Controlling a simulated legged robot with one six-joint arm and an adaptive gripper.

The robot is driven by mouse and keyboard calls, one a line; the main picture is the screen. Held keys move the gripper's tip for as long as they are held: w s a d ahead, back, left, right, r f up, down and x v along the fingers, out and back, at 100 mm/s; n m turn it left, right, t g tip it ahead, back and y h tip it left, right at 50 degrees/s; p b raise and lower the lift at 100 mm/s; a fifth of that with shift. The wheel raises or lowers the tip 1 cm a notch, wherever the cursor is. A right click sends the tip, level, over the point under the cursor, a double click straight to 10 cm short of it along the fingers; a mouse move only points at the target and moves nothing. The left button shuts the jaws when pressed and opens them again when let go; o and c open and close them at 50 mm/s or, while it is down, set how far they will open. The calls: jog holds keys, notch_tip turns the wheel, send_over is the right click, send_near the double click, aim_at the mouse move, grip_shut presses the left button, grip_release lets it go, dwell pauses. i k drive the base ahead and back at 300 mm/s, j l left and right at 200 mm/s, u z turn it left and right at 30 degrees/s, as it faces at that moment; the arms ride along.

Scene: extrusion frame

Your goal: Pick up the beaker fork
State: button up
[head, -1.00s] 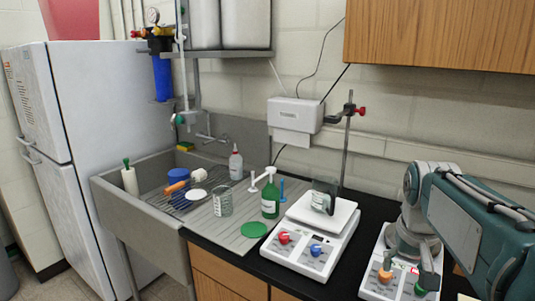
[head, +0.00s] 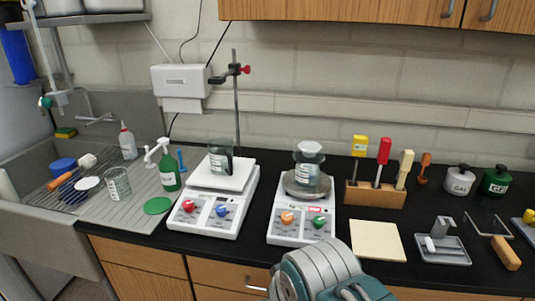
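What looks like the beaker fork, a wire fork with a wooden handle (head: 505,253), lies on the black bench at the far right. Its thin metal prongs (head: 487,222) point away toward the wall, and its handle end is nearer the front edge. My arm shows at the bottom middle, well to the left of the fork. My gripper is out of view, so its fingers are hidden.
Two hotplates with beakers stand mid-bench: the left hotplate (head: 210,212) and the right hotplate (head: 300,228). A wooden tool rack (head: 375,195), two lidded jars (head: 459,180), a pale pad (head: 377,240) and a grey tray (head: 443,252) are near the fork. A yellow-topped item (head: 529,215) is at the right edge.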

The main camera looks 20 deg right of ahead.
aim_at(510, 260)
jog(key=z, duration=2.45)
jog(key=u, duration=0.3)
jog(key=i+l+u, duration=0.1)
jog(key=u, duration=0.25)
jog(key=l+u, duration=0.35)
jog(key=i+l+u, duration=0.1)
jog(key=l+u, duration=0.2)
jog(key=l, duration=0.7)
jog(key=i+l, duration=0.15)
jog(key=l, duration=0.55)
